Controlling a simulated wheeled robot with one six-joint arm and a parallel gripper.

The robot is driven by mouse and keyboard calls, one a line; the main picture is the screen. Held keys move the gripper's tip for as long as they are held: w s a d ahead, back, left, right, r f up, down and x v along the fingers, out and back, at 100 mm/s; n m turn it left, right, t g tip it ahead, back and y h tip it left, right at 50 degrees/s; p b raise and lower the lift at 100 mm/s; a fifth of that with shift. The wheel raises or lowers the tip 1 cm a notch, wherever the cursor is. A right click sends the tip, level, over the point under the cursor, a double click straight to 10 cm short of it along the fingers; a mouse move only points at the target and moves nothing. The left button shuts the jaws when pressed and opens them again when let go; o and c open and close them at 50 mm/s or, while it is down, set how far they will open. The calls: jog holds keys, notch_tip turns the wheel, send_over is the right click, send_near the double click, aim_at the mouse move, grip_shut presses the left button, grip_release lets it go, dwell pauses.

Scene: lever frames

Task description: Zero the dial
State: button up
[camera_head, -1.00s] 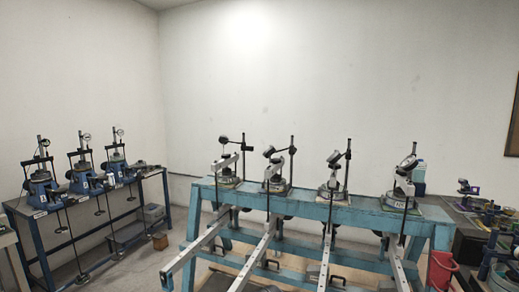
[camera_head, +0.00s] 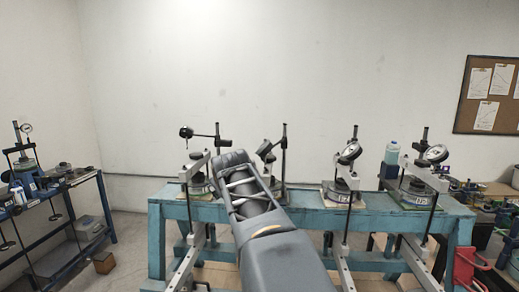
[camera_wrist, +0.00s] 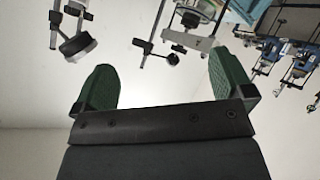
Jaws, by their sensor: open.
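Several dial gauges stand on lever frames on the blue bench (camera_head: 225,207). The far-left dial (camera_head: 186,132) is edge-on. The second dial (camera_head: 265,148) is tilted behind my arm. The third dial (camera_head: 349,152) and far-right dial (camera_head: 436,153) have tilted faces; their needles are too small to read. My arm crosses the second frame; my gripper cannot be made out in the head view. In the wrist view, turned upside down, my gripper (camera_wrist: 163,82) has its green fingers wide apart with nothing between them. A dark dial (camera_wrist: 172,58) shows beyond them, apart from the fingers.
A dark blue bench with another lever frame (camera_head: 27,165) stands at the left. A bottle (camera_head: 392,152) stands behind the blue bench. A cork board (camera_head: 488,95) hangs on the wall. Floor between the benches is partly clear.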

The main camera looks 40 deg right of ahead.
aim_at(263, 147)
jog(key=d+r+h, duration=0.4)
jog(key=d+r, duration=0.3)
jog(key=d, duration=0.4)
jog(key=p+x, duration=0.1)
jog(key=x, duration=0.3)
jog(key=p+x, duration=0.2)
jog(key=x, duration=0.2)
jog(key=r+p+x, duration=0.1)
jog(key=x, duration=0.2)
jog(key=shift+w+d+f, duration=0.2)
jog(key=shift+w+d, duration=0.1)
jog(key=shift+d, duration=0.15)
jog(key=shift+w+d+f+p, duration=0.2)
jog(key=shift+w+d+p, duration=0.15)
jog(key=shift+w+d, duration=0.05)
